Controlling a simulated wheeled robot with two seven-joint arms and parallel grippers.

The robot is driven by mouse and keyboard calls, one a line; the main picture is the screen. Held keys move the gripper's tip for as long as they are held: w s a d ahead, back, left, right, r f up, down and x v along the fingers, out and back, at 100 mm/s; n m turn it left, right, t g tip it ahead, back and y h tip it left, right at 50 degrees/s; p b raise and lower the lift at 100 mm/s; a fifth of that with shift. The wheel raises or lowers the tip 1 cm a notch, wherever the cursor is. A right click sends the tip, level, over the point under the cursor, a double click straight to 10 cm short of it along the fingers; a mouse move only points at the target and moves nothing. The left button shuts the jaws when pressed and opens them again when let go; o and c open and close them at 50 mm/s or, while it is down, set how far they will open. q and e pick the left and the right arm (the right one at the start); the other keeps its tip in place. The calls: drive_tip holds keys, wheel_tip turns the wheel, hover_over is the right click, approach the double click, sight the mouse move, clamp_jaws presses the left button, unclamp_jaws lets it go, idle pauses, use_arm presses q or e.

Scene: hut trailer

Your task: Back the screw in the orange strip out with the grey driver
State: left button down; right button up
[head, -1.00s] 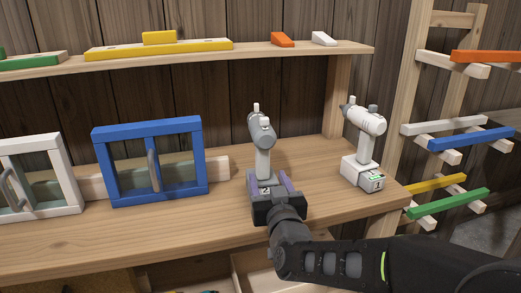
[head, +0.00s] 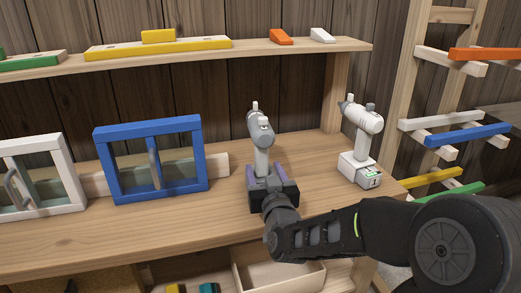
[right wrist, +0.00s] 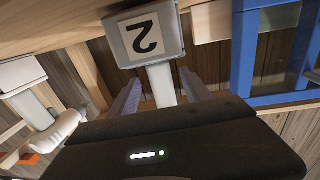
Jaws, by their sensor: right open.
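The grey driver (head: 261,140) stands upright on the wooden bench, left of a white driver. My right gripper (head: 270,178) is open at its lower part, with the purple fingers on either side. In the right wrist view, the driver's handle (right wrist: 161,83) shows between the two fingers, with gaps on both sides, and its base (right wrist: 146,38) carries the number 2. An orange strip (head: 486,54) lies on the top pegs of the wooden rack at the right; no screw can be made out in it. My left gripper is out of view.
The white driver (head: 361,140) stands close on the right. A blue frame (head: 150,128) and a white frame (head: 45,145) stand left. The shelf (head: 200,59) above holds yellow, green, orange and white pieces. Bare bench lies in front of the frames.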

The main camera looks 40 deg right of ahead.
drive_tip(key=x, duration=0.4)
drive_tip(key=shift+w+p, duration=0.25)
drive_tip(key=shift+p, duration=0.05)
clamp_jaws()
idle(0.6)
idle(0.8)
drive_tip(key=shift+r, duration=0.15)
